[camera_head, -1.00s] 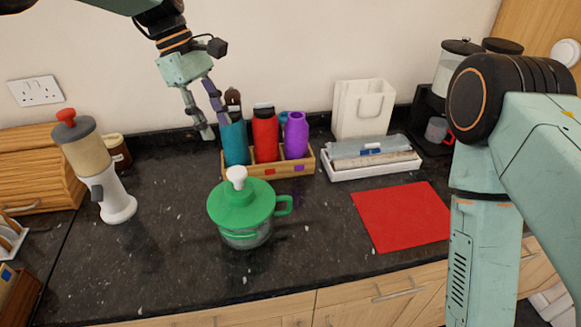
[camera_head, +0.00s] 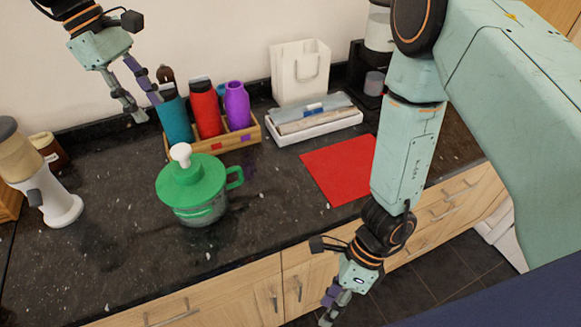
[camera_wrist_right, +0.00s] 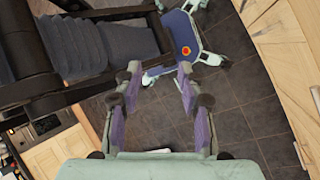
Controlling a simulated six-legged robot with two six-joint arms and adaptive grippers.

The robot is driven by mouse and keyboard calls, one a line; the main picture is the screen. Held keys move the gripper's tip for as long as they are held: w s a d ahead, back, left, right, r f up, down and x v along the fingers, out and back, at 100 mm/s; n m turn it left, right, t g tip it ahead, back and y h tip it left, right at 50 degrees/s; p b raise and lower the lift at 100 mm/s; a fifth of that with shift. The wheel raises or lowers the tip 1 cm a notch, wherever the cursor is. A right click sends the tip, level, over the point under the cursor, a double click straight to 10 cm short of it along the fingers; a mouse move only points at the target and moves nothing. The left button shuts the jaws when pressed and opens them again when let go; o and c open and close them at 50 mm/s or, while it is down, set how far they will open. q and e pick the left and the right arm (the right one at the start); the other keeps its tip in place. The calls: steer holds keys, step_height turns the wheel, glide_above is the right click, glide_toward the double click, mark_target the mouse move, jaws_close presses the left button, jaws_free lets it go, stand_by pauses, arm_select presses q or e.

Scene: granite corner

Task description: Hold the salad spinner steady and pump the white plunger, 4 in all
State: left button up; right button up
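The salad spinner (camera_head: 196,192) stands upright on the dark counter, with a green lid, a clear bowl and a green side handle. Its white plunger (camera_head: 181,154) sticks up from the middle of the lid. My left gripper (camera_head: 149,108) is open and empty, raised above and behind the spinner, near the bottles. My right gripper (camera_head: 336,304) hangs low in front of the counter's front edge, apart from the spinner. In the right wrist view its fingers (camera_wrist_right: 158,88) are apart with nothing between them.
A wooden rack (camera_head: 245,137) with teal, red and purple bottles stands behind the spinner. A red mat (camera_head: 337,168) lies to the right, before a white tray (camera_head: 315,128) and a white bag (camera_head: 300,72). A dispenser (camera_head: 55,205) stands at left.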

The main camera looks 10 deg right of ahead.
steer(key=w+a+r+t+y, duration=0.1)
steer(key=w+a+t+y, duration=0.1)
steer(key=w, duration=0.2)
steer(key=w+a+r+m+t+y, duration=0.1)
steer(key=w+a+r+t+y, duration=0.1)
steer(key=w, duration=0.3)
steer(key=w+a+r+m+t+y, duration=0.1)
steer(key=w+a+t, duration=0.1)
steer(key=w+a, duration=0.2)
steer(key=shift+w+r+y, duration=0.3)
steer(key=shift+y, duration=0.1)
steer(key=w+r+t, duration=0.1)
steer(key=w, duration=0.1)
steer(key=w+r+t, duration=0.1)
steer(key=w, duration=0.1)
steer(key=w+r+t+y, duration=0.1)
steer(key=w+t, duration=0.1)
steer(key=shift+w+r+m, duration=0.1)
steer(key=shift+r+m, duration=0.05)
steer(key=shift+m, duration=0.15)
steer(key=w+d+r+t, duration=0.3)
steer(key=w+r+t, duration=0.2)
steer(key=w, duration=0.2)
steer(key=shift+m+y, duration=0.3)
steer(key=f, duration=0.8)
steer(key=shift+a, duration=0.3)
steer(key=x, duration=0.6)
steer(key=shift+r, duration=0.15)
steer(key=shift+w+a+t, duration=0.3)
steer(key=shift+w+t, duration=0.1)
